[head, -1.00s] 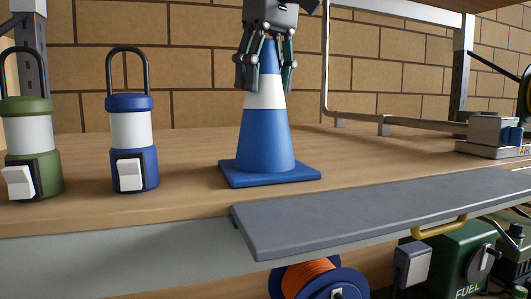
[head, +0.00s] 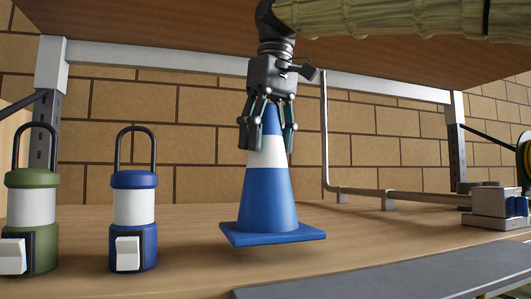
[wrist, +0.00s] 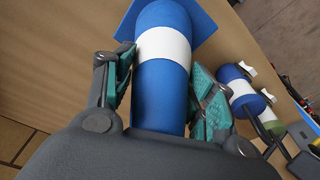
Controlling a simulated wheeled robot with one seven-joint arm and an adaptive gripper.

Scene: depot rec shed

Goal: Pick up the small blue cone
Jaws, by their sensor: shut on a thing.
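The small blue cone (head: 266,198) has a white band and a square blue base. My gripper (head: 268,147) points down and is shut on its upper part, one finger on each side. The cone hangs nearly upright, its base a little above the wooden shelf (head: 185,225), with a shadow under it. In the wrist view the cone (wrist: 165,48) lies between the green-padded fingers of my gripper (wrist: 165,75). Its tip is hidden by the gripper body.
A blue lantern (head: 134,205) and a green lantern (head: 32,215) stand to the left of the cone. A grey metal device (head: 497,207) stands at the far right. An upper shelf (head: 180,40) is overhead and a brick wall is behind. A grey ledge (head: 400,280) runs along the front.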

